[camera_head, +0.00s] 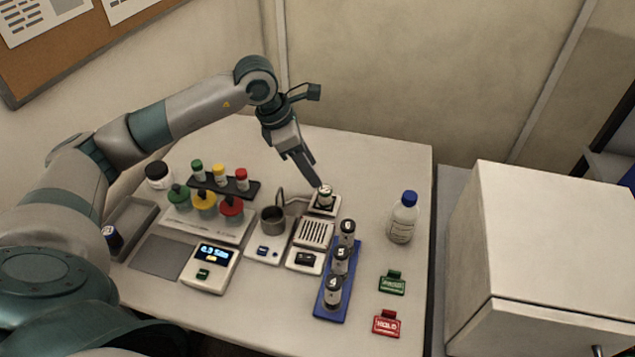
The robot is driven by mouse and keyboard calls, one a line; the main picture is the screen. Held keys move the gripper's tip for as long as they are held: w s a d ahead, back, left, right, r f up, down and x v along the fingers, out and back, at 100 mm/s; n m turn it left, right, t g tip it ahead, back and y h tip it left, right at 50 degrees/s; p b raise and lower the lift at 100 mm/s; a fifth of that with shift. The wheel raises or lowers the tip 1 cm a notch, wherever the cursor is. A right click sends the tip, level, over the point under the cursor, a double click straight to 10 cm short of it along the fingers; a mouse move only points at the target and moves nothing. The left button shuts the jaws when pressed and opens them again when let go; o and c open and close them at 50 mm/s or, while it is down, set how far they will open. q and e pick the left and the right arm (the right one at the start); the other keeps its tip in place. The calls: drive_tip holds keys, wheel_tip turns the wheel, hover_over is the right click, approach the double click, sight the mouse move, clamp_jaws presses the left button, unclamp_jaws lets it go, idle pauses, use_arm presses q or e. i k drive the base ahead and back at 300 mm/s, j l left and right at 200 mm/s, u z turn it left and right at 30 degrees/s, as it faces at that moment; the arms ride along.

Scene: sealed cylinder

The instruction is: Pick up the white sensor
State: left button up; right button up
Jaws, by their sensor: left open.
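A small white cylinder with a dark band, which looks like the white sensor (325,196), stands on a small white base (324,210) near the back middle of the table. My left gripper (316,184) reaches down from the upper left. It is open, with its fingertips at the top of the cylinder. From this view I cannot tell whether they touch it or stand around it. My right gripper is not in view.
A blue rack (329,309) holds three numbered cylinders in front. Left stand a metal cup (272,219), a scale (209,267) and colored-capped bottles. Right are a blue-capped bottle (402,219), a green tag (392,283) and a red tag (386,324). A white cabinet (540,250) stands beyond the table.

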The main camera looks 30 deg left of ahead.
sight(340, 261)
drive_tip(key=k+l, duration=1.5)
drive_tip(key=k, duration=0.2)
